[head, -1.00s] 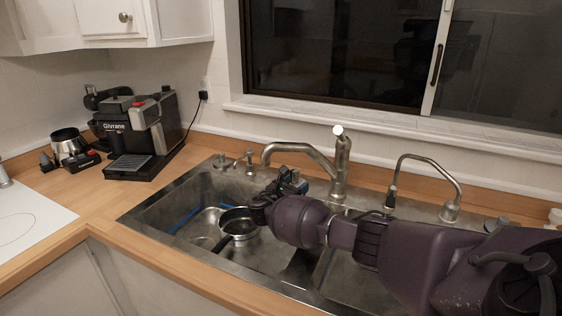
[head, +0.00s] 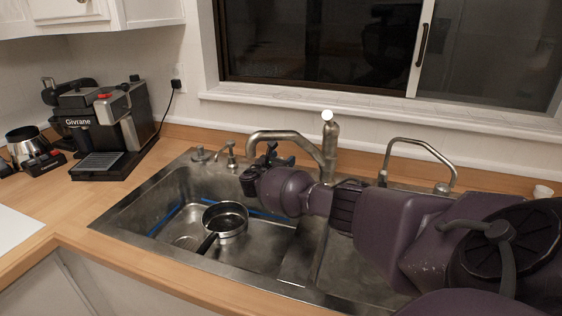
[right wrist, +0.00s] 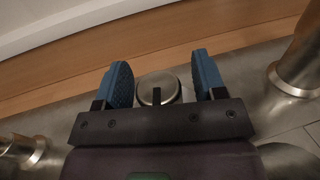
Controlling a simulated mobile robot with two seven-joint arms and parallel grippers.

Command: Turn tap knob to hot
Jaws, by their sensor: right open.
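The main tap (head: 329,150) stands at the back rim of the sink, with its spout reaching left and a bright round top (head: 327,115). I cannot tell for sure which part is its hot-cold knob. My right gripper (head: 272,156) is beside the tap, to its left, near the back rim and under the spout. In the right wrist view its blue fingers (right wrist: 158,82) are open, one on each side of a round flat metal cap (right wrist: 158,88) on the rim. Contact with the cap is not clear. My left gripper is not in view.
A smaller curved tap (head: 422,147) stands to the right, partly behind my right arm. Small metal fittings (head: 231,155) are on the rim to the left. A pan (head: 225,219) lies in the sink (head: 135,205). A coffee machine (head: 105,130) is on the left counter.

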